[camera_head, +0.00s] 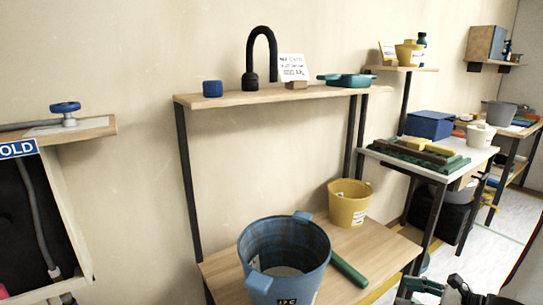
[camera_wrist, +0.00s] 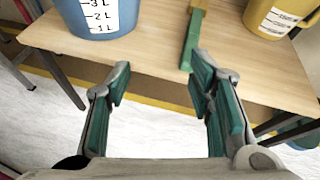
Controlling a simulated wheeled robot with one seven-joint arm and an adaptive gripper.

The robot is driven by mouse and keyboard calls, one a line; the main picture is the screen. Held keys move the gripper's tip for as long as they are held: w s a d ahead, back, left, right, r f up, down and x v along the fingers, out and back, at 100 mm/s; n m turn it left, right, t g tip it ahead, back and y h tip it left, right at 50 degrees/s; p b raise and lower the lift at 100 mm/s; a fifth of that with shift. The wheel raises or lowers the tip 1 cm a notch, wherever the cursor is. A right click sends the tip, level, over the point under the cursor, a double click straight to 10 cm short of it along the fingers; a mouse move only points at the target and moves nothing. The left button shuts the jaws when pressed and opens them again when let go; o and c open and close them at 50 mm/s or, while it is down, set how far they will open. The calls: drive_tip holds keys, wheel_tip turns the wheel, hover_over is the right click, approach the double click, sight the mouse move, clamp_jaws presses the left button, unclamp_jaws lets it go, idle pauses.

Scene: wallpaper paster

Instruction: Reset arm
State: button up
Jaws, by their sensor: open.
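My gripper (camera_wrist: 160,100) is open and empty in the wrist view, with green finger pads apart over the pale floor, in front of the table edge. In the head view part of my gripper (camera_head: 425,288) shows at the bottom right. A blue bucket (camera_head: 285,260) stands on the wooden table (camera_head: 385,252). A green bar (camera_head: 348,268) lies to its right, and a yellow bucket (camera_head: 349,203) stands behind. In the wrist view the green bar (camera_wrist: 193,40) lies beyond my right finger; whether they touch I cannot tell.
Above the table, a shelf (camera_head: 240,98) holds a black faucet (camera_head: 262,60), a blue cup (camera_head: 212,88) and a teal pan (camera_head: 347,79). A white table (camera_head: 455,165) with a blue box (camera_head: 430,124) stands at right. A wooden ledge (camera_head: 90,130) is at left.

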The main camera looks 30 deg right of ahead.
drive_tip(key=w+a+r+n+g+y, duration=0.2)
drive_tip(key=w+a+r+n, duration=0.2)
drive_tip(key=a+r, duration=0.25)
drive_tip(key=w+a+r+n+g+y, duration=0.2)
drive_tip(key=w+a+r+n+y, duration=0.1)
drive_tip(key=w+a+r+n, duration=0.25)
drive_tip(key=s+a+r+n+g, duration=0.1)
drive_tip(key=a+r+n+g, duration=0.25)
drive_tip(key=a, duration=0.45)
drive_tip(key=s+a+r+n+g, duration=0.2)
drive_tip(key=a+r+n, duration=0.25)
drive_tip(key=a, duration=0.35)
drive_tip(key=s+a+r+n+g+h, duration=0.3)
drive_tip(key=s+a+r+n+g, duration=0.15)
drive_tip(key=s+a+n, duration=0.55)
drive_tip(key=s+a+r+n+t+h, duration=0.15)
drive_tip(key=s+n+h, duration=0.3)
drive_tip(key=s, duration=0.45)
wheel_tip(320, 180, up, 28)
drive_tip(key=d+t+p, duration=0.1)
drive_tip(key=t+p, duration=0.2)
drive_tip(key=p, duration=2.3)
drive_tip(key=shift+t+h, duration=0.35)
drive_tip(key=shift+d+r, duration=0.1)
